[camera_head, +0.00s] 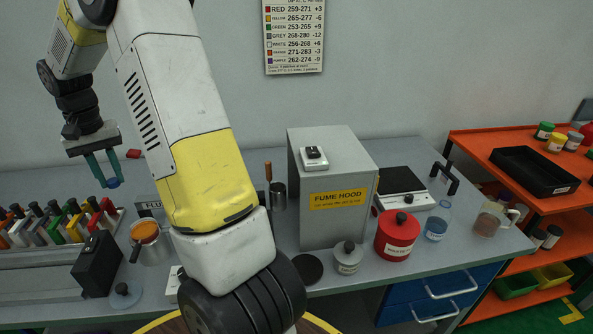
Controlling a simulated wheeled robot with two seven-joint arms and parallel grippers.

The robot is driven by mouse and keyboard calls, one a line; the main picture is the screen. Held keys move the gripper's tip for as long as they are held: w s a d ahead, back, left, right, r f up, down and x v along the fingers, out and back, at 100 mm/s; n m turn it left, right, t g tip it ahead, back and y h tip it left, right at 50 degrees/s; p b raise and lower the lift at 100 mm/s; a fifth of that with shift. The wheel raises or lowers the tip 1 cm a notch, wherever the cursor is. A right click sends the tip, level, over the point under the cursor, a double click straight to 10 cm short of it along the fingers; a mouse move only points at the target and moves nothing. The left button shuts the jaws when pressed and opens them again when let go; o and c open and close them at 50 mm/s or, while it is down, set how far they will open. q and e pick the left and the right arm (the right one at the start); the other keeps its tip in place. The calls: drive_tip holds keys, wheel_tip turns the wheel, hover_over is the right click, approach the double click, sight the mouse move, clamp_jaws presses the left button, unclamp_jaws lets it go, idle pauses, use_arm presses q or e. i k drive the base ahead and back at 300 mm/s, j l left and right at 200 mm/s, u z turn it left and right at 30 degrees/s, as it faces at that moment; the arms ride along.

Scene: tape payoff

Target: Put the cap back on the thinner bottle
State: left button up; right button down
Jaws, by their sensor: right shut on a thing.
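My right gripper (110,180) hangs at the left, above the back of the bench, with its teal fingers pointing down. It is shut on a small blue thing (113,183) that looks like a cap. A clear bottle (436,224) with bluish contents stands upright on the right part of the bench, far from this gripper. It looks like the thinner bottle, but its label is too small to read. I cannot make out clearly whether its mouth is bare. My left gripper is not in view.
A grey fume hood (325,225) stands mid-bench. A red waste can (397,236) and a grey lidded jar (347,258) stand left of the bottle; a beaker (487,224) stands right. A scale (402,187) is behind. An orange shelf (470,150) flanks the bench.

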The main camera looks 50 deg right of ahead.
sight(439, 217)
drive_tip(key=k, duration=1.1)
drive_tip(key=k+z, duration=0.1)
drive_tip(key=z, duration=2.75)
drive_tip(key=j, duration=0.45)
drive_tip(key=i+j, duration=0.1)
drive_tip(key=j, duration=0.35)
drive_tip(key=i+j, duration=0.35)
drive_tip(key=i, duration=0.1)
